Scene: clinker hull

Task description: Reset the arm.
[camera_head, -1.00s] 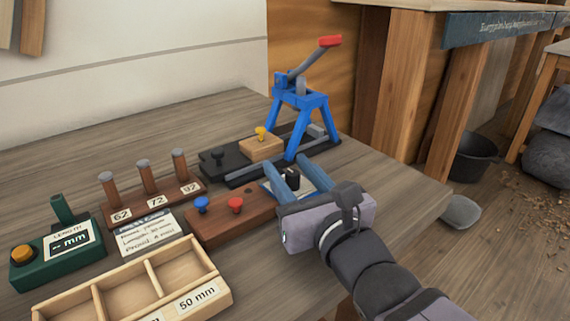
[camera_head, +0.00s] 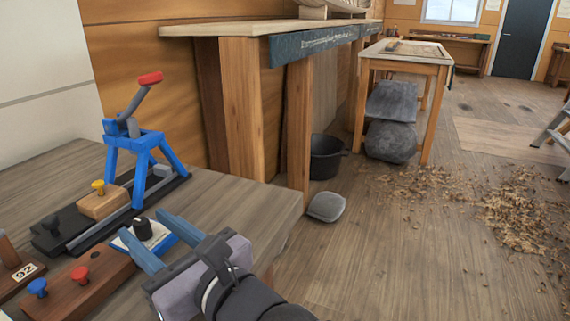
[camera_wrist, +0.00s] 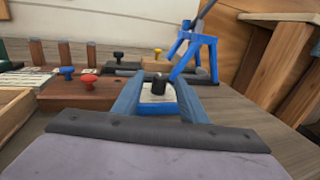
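My gripper (camera_head: 163,244) is over the table near its right edge, its two blue fingers apart with nothing between them. In the wrist view the open fingers (camera_wrist: 160,97) point at a blue-and-white block with a black knob (camera_wrist: 158,84), which stands beyond the fingertips. In the head view this black knob (camera_head: 142,228) shows just left of the fingers. My arm comes in from the bottom of the head view.
A blue lever press (camera_head: 139,140) with a red handle stands behind. A wooden block with a yellow knob (camera_head: 104,201) and a brown block with red and blue knobs (camera_head: 88,280) are left. A workbench (camera_head: 240,120), black bucket (camera_head: 326,156) and shavings are beyond.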

